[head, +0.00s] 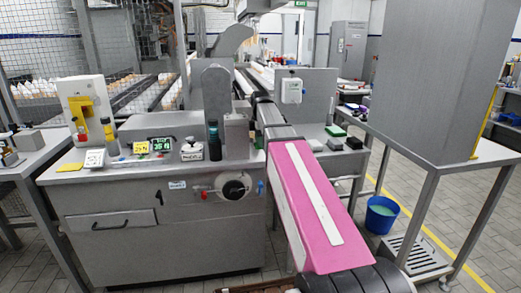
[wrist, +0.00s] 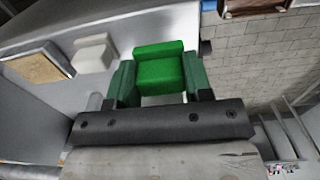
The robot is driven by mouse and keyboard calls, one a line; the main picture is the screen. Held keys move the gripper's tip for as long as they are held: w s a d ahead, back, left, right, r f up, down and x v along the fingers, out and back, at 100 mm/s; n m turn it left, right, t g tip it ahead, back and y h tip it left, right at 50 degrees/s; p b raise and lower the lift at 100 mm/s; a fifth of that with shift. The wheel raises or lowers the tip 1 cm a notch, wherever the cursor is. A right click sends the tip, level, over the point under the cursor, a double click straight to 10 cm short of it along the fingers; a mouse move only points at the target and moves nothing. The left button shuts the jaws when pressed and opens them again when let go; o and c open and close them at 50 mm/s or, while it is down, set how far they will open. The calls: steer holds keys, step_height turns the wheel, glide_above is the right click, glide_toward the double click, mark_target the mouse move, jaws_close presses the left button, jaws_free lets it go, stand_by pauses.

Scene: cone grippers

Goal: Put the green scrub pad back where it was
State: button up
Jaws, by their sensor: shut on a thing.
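The green scrub pad (wrist: 159,71) shows in the wrist view as a bright green block with a raised far part. My gripper (wrist: 160,84) has a finger on each side of it and is shut on it. The pad is over or on a grey surface near its right edge; I cannot tell whether it touches. In the head view a small green block (head: 335,130) shows on the side bench (head: 318,132); I cannot tell whether it is the same pad. My gripper cannot be made out in the head view.
In the wrist view a pale block (wrist: 93,53) and a tan-topped block (wrist: 38,68) lie left of the pad. Tiled floor (wrist: 250,55) lies to the right. In the head view a black block (head: 354,143) is beside the green one, and a blue bucket (head: 381,214) stands on the floor.

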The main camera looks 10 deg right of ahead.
mark_target(261, 156)
steer(key=shift+f, duration=2.15)
steer(key=o, duration=0.9)
steer(key=shift+f, duration=0.15)
steer(key=shift+c, duration=0.2)
step_height(261, 156, up, 12)
